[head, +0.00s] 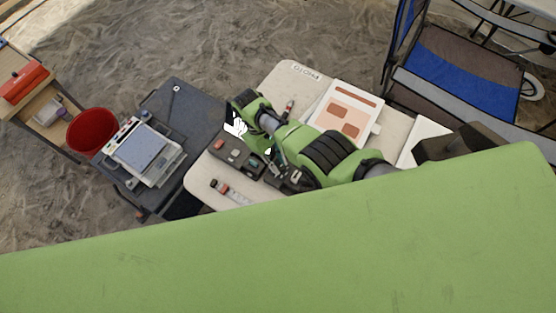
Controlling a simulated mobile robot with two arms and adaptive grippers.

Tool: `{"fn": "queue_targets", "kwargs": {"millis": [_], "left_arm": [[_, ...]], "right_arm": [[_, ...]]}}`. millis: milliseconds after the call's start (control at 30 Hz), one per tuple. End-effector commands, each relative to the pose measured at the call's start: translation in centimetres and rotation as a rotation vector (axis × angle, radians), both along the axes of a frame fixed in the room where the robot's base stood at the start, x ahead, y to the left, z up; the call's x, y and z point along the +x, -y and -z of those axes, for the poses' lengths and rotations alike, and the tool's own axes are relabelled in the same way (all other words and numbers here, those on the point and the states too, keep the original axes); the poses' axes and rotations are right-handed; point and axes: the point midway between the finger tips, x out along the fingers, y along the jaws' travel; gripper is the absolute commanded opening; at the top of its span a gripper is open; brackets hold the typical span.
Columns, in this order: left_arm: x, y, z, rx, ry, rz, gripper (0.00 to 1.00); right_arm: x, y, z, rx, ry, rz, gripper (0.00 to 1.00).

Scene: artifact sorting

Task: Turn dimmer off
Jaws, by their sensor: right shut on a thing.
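A dark box-like device (236,154) with small red and light details lies on the pale table, at the left of my right gripper. I take it to be the dimmer unit, but its knob or slider is too small to make out. My right gripper (272,164) points down at the right part of this device, its fingers close together on a small dark part there. The gripper and arm hide some of the device, so the exact contact is unclear. My left gripper is not in view.
The pale table (203,180) also holds a scale bar (230,192), a pen-like tool (289,108) and a printed sheet (345,112). A dark table with a balance (144,152), a red bucket (92,132) and a blue chair (455,64) stand around it.

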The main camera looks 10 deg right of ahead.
Motion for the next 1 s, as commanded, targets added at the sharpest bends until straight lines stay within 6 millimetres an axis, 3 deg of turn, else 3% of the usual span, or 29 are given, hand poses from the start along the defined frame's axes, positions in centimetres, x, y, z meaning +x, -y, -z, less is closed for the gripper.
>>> {"fn": "queue_targets", "kwargs": {"millis": [300, 800, 833, 867, 1000], "left_arm": [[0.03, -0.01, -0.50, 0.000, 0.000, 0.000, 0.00], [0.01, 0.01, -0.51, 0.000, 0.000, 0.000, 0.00], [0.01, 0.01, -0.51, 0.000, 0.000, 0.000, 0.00], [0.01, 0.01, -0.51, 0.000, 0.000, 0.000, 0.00], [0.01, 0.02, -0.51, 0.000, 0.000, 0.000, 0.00]], "right_arm": [[0.10, -0.15, -0.15, 0.000, 0.004, -0.102, 0.00], [0.11, -0.16, -0.11, 0.001, 0.004, -0.116, 0.00], [0.10, -0.17, -0.11, 0.001, 0.004, -0.116, 0.27], [0.09, -0.16, -0.10, 0.001, 0.004, -0.116, 0.34], [0.03, -0.15, -0.06, 0.001, 0.003, -0.115, 0.36]]}}
